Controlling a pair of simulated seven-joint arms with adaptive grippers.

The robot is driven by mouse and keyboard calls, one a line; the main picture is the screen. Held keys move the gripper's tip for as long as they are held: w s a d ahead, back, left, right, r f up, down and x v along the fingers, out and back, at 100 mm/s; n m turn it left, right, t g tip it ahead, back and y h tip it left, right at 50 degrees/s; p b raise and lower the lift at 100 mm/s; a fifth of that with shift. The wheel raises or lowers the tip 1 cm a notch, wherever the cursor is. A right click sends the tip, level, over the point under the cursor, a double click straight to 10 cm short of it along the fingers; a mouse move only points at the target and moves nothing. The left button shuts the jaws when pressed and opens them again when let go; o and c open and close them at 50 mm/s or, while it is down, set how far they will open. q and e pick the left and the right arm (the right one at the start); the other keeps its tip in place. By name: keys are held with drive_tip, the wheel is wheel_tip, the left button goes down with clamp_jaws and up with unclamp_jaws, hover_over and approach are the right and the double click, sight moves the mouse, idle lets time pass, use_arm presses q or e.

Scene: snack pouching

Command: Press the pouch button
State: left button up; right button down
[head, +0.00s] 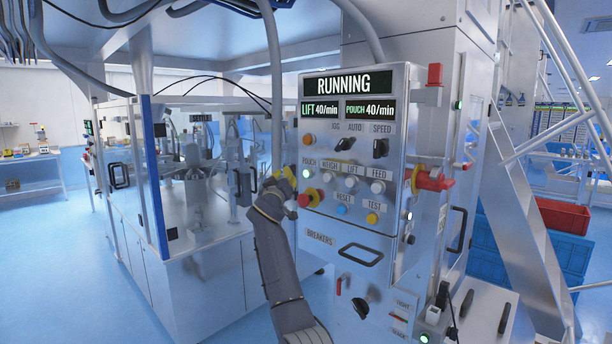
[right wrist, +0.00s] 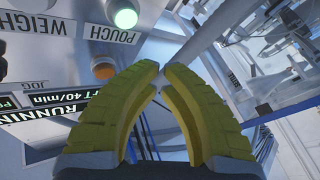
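The pouch button (head: 306,173) is a small pale, green-lit button under the POUCH label on the control panel (head: 334,240). In the right wrist view the pouch button (right wrist: 125,15) shows green-white at the top, beside its upside-down label. My right gripper (head: 289,173) is just left of the button in the head view. In the right wrist view my right gripper (right wrist: 162,67) has its yellow fingertips together with only a thin gap and nothing between them. The tips look apart from the button. My left gripper is not in view.
A red knob on a yellow base (head: 308,199) sits just below the pouch button. The weigh button (head: 327,177) is to its right, and an orange button (head: 308,139) is above. The display (head: 347,84) reads RUNNING. A glass-walled machine (head: 190,190) stands left.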

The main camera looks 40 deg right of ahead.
drive_tip(key=shift+w+d, duration=0.25)
drive_tip(key=shift+d, duration=1.05)
drive_tip(key=shift+w+d, duration=0.25)
drive_tip(key=shift+d, duration=1)
drive_tip(key=shift+w+d, duration=0.2)
drive_tip(key=shift+d, duration=0.7)
idle(0.6)
drive_tip(key=shift+a, duration=0.2)
idle(0.3)
drive_tip(key=shift+s+a, duration=0.25)
drive_tip(key=shift+a, duration=0.45)
drive_tip(key=shift+s+a, duration=0.25)
drive_tip(key=shift+a, duration=1)
drive_tip(key=shift+s+a, duration=0.2)
drive_tip(key=shift+a, duration=1)
